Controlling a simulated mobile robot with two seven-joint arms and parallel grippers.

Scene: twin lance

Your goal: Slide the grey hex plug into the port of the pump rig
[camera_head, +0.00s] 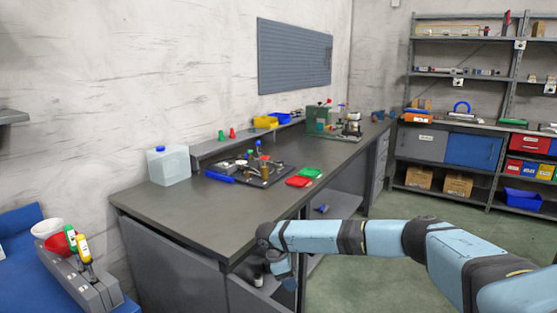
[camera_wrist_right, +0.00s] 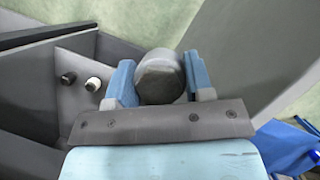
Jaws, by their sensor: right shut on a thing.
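My right gripper (camera_head: 288,278) hangs in front of the workbench's near side, below the level of its top. In the right wrist view its two blue fingers are shut on the grey hex plug (camera_wrist_right: 160,76), whose rounded end faces the camera. The plug cannot be made out in the head view. Left of the fingers, the wrist view shows a grey panel with a black peg (camera_wrist_right: 68,77) and a white peg (camera_wrist_right: 93,84), apart from the plug. I cannot tell whether this panel belongs to the pump rig, and no port is clearly visible. My left gripper is out of view.
The dark workbench (camera_head: 190,215) carries a white jug (camera_head: 168,165), a board of fittings (camera_head: 265,175), red and green trays, and a green machine (camera_head: 319,118). A grey tool holder (camera_head: 85,285) stands at lower left. Shelves (camera_head: 455,130) stand at the back right; green floor lies between.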

